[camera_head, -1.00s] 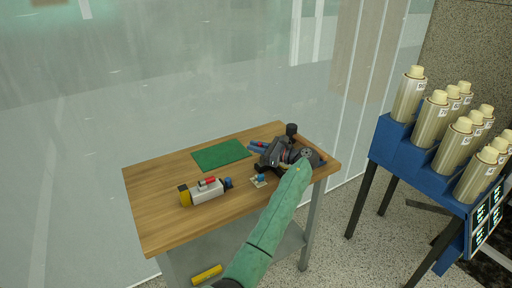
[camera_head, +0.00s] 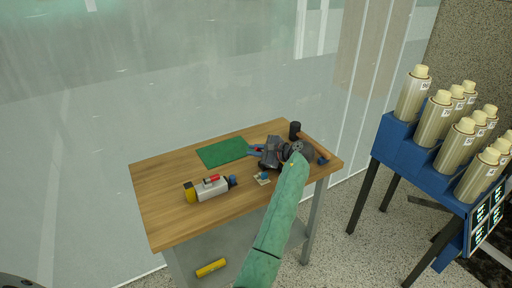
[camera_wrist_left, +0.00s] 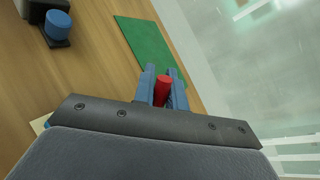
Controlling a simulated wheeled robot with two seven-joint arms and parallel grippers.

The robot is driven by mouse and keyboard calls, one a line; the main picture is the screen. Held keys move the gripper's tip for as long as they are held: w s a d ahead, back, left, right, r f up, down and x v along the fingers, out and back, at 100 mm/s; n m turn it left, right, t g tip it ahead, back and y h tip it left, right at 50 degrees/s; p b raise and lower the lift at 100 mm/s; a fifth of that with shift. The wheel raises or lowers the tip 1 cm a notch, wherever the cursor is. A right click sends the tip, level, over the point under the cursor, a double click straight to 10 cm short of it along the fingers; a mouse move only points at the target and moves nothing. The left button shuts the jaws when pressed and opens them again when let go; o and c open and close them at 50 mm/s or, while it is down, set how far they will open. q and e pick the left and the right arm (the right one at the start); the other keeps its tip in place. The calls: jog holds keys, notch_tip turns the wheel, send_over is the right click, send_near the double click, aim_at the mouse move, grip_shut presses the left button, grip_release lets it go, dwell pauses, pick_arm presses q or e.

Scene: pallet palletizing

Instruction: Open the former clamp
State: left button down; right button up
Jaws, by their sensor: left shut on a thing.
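My left gripper (camera_head: 256,149) reaches over the far right part of the wooden table, its blue fingers pointing left. In the left wrist view the two blue fingers (camera_wrist_left: 163,84) are shut around a red handle-like piece (camera_wrist_left: 162,92). I take this piece to be the clamp handle; what it joins to is hidden behind the gripper body. A black upright cylinder (camera_head: 295,130) stands just behind my wrist, perhaps part of the former. The rest of the former is mostly covered by my gripper and arm. My right gripper is not in view.
A green mat (camera_head: 222,152) lies left of the fingers. A grey and yellow device (camera_head: 209,188) lies at the front. A small blue-knobbed piece (camera_head: 262,176) is near my arm. A blue rack (camera_head: 420,159) with several cream cylinders stands right. The table's left part is clear.

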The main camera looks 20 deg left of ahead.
pick_arm(q)
jog(key=shift+f+n, duration=0.15)
jog(key=shift+n, duration=0.15)
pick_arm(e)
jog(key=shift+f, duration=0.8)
pick_arm(q)
jog(key=c, duration=1.4)
grip_release()
jog(key=shift+s, duration=0.1)
jog(key=shift+c, duration=0.2)
